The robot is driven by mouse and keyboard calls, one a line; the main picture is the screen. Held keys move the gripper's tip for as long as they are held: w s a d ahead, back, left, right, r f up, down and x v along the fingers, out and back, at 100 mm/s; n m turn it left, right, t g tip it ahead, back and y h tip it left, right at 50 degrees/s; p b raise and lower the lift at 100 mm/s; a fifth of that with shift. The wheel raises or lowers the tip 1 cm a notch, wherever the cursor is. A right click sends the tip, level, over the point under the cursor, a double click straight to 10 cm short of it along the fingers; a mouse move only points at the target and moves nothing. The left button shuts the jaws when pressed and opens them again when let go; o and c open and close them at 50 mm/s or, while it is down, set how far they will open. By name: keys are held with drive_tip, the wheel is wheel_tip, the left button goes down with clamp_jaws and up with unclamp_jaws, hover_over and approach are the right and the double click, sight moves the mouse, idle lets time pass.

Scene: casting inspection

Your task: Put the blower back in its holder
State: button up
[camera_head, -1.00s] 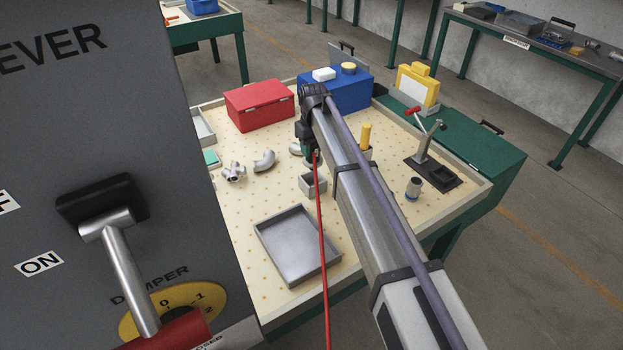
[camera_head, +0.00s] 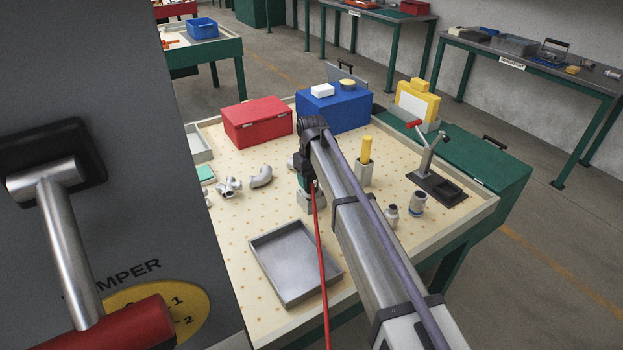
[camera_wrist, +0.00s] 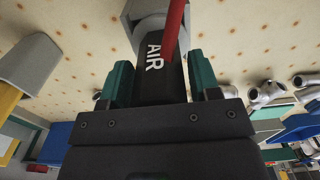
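The blower (camera_wrist: 152,82) is a black cylinder marked AIR, with a red hose (camera_head: 321,265) running from it. My gripper (camera_wrist: 161,62) has its green fingers on both sides of the blower, seemingly in contact. In the head view my gripper (camera_head: 305,180) is low over the work table, partly hidden by my arm. A small grey block-shaped holder (camera_head: 306,203) stands on the table just below it. In the wrist view the blower's far end meets the grey holder (camera_wrist: 132,18). How deep it sits in the holder is hidden.
A grey tray (camera_head: 290,262) lies in front of the holder. A grey stand with a yellow piece (camera_head: 366,152) is right of my arm. Metal pipe fittings (camera_head: 260,176) lie to the left. Red (camera_head: 258,124) and blue (camera_head: 336,108) boxes stand behind. A lever panel (camera_head: 70,230) fills the left.

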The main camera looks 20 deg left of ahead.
drive_tip(key=shift+o, duration=1.2)
wheel_tip(320, 180, up, 11)
drive_tip(key=p, duration=1.1)
drive_tip(key=shift+r, duration=0.1)
drive_tip(key=shift+f, duration=0.2)
